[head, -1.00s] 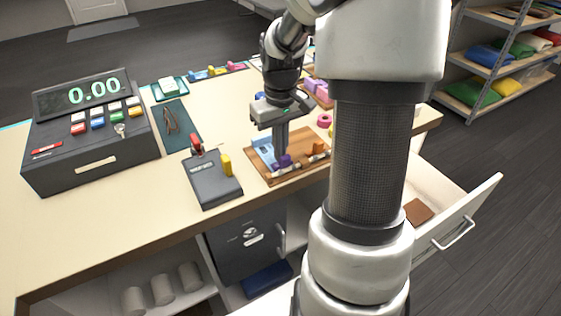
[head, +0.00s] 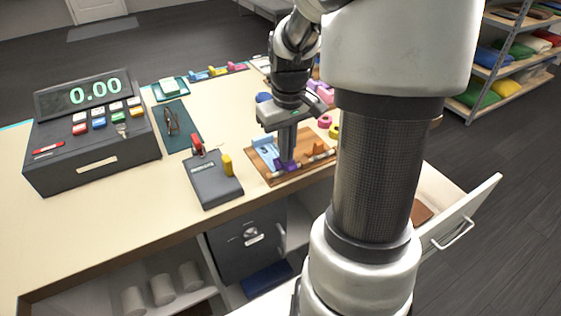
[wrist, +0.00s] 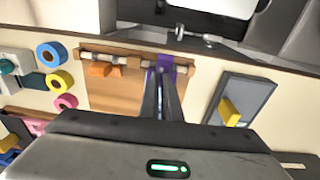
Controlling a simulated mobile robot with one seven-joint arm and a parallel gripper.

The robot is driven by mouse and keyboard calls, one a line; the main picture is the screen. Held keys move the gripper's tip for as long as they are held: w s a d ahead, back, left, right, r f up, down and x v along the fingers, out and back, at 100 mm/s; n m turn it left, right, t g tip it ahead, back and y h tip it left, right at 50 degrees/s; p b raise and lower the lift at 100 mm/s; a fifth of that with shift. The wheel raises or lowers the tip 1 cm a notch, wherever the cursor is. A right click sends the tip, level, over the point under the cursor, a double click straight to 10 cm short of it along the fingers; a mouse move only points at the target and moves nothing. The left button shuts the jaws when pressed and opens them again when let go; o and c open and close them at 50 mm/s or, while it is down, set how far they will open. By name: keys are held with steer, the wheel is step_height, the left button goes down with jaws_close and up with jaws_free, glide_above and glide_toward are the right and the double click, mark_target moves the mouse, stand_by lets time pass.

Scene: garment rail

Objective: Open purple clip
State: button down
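The purple clip (head: 291,168) sits on the rod along the near edge of the wooden board (head: 262,170). In the wrist view, the purple clip (wrist: 167,62) shows around and beyond my fingertips. My gripper (head: 287,157) points down at the clip, and its tips touch or nearly touch it. In the wrist view, the fingers of my gripper (wrist: 162,78) lie close together with only a thin dark line between them. I see no part of the clip between them. The fingers hide part of the clip, so its exact opening is unclear.
An orange clip (head: 318,149) is right of the purple one, and a light blue piece (head: 264,148) is left. A dark device with a yellow part (head: 227,165) stands left of the board. A cash register (head: 90,130) is far left. A drawer (head: 462,215) stands open at right.

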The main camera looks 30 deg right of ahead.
mark_target(294, 167)
steer(key=shift+g, duration=0.5)
steer(key=s+f, duration=0.2)
steer(key=s, duration=0.1)
steer(key=shift+s+f, duration=0.2)
steer(key=shift+s, duration=0.1)
steer(key=shift+w+r+p, duration=0.1)
steer(key=shift+r+p, duration=0.75)
steer(key=shift+p, duration=0.05)
step_height(294, 167, up, 8)
steer(key=p, duration=0.6)
steer(key=shift+s+f, duration=0.15)
steer(key=shift+s, duration=0.05)
steer(key=shift+a, duration=0.1)
